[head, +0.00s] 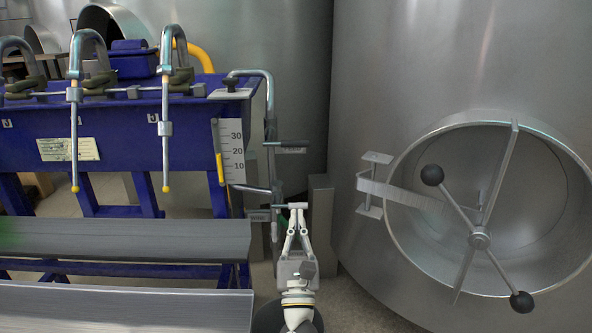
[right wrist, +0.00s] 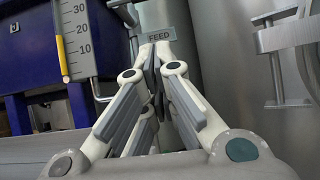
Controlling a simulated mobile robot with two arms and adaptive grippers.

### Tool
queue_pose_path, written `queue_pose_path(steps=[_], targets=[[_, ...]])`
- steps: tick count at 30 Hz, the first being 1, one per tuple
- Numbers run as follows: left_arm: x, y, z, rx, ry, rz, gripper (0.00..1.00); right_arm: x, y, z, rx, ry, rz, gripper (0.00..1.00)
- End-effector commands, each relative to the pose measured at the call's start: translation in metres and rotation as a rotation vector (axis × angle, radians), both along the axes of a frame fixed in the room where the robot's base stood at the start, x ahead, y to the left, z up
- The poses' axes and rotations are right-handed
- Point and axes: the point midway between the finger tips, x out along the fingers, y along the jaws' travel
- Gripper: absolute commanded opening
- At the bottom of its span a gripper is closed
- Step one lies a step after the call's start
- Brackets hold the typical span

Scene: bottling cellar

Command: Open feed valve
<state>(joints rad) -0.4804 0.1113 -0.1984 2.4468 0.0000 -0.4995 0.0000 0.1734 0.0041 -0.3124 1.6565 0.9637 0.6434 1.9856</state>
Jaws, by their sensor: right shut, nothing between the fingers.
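A plate lettered FEED (right wrist: 158,37) shows just beyond my fingertips in the right wrist view. In the head view, the feed pipework (head: 270,100) comes down at the right end of the blue filler, with a dark-gripped lever (head: 286,145) sticking out to the right. My right gripper (head: 292,207) is shut and empty. Its tips are just below that lever, at a short light crosspiece; I cannot tell whether they touch it. The right gripper (right wrist: 155,62) fills the middle of the right wrist view and hides much of the valve. My left gripper is not in view.
The blue filler (head: 110,150) with curved spouts stands at the left, with a level scale (head: 231,152) on its end. A grey bench (head: 120,240) lies in front.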

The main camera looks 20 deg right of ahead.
Motion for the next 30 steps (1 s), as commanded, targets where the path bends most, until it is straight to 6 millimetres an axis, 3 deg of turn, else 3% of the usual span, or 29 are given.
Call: queue_pose_path(steps=[8,19,24,30], targets=[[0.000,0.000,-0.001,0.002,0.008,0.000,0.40,0.021,-0.006,0.016,-0.002,-0.003,-0.002,0.00],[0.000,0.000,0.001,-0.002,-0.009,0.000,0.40,0.084,-0.024,0.059,-0.002,0.000,-0.001,0.00],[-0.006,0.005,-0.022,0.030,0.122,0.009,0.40,0.085,-0.024,0.082,-0.001,0.000,-0.001,0.00],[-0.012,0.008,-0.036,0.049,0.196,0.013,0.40,0.087,-0.025,0.092,-0.003,0.003,0.000,0.00]])
